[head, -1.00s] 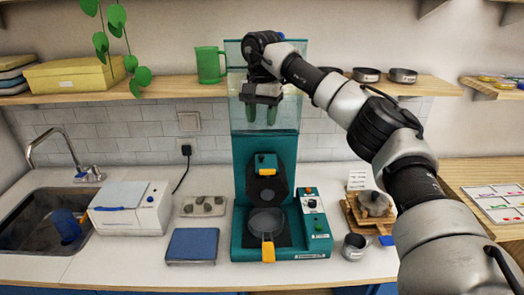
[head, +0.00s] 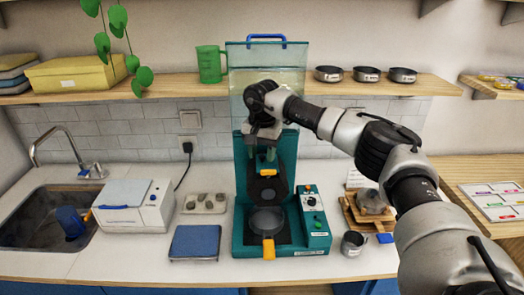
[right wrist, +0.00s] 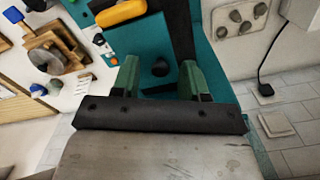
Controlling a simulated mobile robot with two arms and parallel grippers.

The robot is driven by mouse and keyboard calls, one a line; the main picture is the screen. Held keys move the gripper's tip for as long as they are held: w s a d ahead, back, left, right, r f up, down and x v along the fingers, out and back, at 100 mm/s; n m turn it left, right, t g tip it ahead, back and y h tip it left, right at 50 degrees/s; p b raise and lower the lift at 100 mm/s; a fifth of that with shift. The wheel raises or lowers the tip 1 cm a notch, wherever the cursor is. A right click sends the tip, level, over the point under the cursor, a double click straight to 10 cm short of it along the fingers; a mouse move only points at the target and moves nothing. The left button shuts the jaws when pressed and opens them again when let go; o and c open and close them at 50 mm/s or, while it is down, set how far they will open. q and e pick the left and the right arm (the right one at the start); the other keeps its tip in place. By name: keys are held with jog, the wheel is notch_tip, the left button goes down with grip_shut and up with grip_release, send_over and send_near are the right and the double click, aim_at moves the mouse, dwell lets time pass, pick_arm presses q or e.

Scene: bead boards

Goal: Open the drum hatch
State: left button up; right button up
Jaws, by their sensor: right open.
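The teal machine (head: 240,180) stands in the middle of the counter. Its dark round drum front (head: 268,189) faces me, with a small teal block and a yellow-orange handle (head: 267,173) at its top, which I take for the hatch. My right gripper (head: 262,156) is just above and in front of this block and covers part of it. In the right wrist view, the green fingers (right wrist: 160,80) are apart and empty, with a dark knob (right wrist: 160,68) on a teal surface showing between them. A yellow-orange bar (right wrist: 121,12) lies beyond. Contact cannot be told. My left gripper is out of view.
A grey pan (head: 267,220) with an orange handle sits below the drum. A control panel (head: 313,218) is at its right. A clear hopper (head: 290,60) with a blue handle rises above. A blue scale (head: 194,242), a stone tray (head: 204,203) and a metal cup (head: 354,243) stand nearby.

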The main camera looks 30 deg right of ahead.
jog(key=shift+c, duration=0.2)
grip_shut()
